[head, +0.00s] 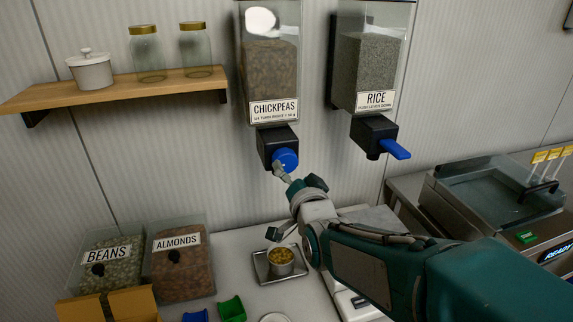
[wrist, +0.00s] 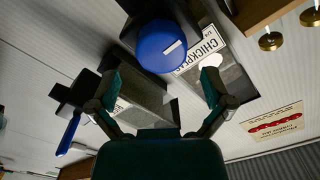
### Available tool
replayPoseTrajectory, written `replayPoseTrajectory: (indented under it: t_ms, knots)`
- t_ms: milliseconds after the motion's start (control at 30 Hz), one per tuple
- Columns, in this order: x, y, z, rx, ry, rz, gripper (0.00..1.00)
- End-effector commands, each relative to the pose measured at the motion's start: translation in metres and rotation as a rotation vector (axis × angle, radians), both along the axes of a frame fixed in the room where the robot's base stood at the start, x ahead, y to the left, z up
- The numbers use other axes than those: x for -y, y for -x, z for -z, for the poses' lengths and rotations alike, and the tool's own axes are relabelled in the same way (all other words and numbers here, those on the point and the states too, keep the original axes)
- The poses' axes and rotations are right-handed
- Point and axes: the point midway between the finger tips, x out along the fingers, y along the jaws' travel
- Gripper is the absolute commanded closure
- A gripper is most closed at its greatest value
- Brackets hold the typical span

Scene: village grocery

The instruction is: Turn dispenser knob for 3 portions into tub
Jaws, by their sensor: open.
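The chickpeas dispenser (head: 270,65) hangs on the wall, with a round blue knob (head: 286,159) on its black outlet. In the wrist view the blue knob (wrist: 160,45) carries a short white mark and lies beyond my fingertips. My gripper (head: 277,201) is open and empty, just below and in front of the knob; one finger reaches up close to it, and I cannot tell whether they touch. In the wrist view my gripper (wrist: 160,82) has its fingers spread wide. A small metal tub (head: 281,268) with yellowish contents stands on a tray below the outlet.
The rice dispenser (head: 370,62) with a blue lever (head: 396,149) hangs to the right. Bins of beans (head: 110,262) and almonds (head: 181,270) stand at lower left. A wooden shelf (head: 120,93) with jars is at upper left. A counter appliance (head: 500,205) stands at right.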

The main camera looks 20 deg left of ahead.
Motion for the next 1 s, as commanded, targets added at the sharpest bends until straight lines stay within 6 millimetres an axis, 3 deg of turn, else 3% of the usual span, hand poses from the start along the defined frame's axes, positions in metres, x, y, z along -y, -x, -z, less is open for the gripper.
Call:
replayPoseTrajectory:
  t_ms: [200,400,1000]
  knots:
    - [0.022,0.037,0.000,0.001,0.000,-0.001,0.00]
    - [0.034,0.058,0.001,-0.001,0.002,0.000,0.00]
    - [0.037,0.063,0.002,-0.002,0.002,0.000,0.00]
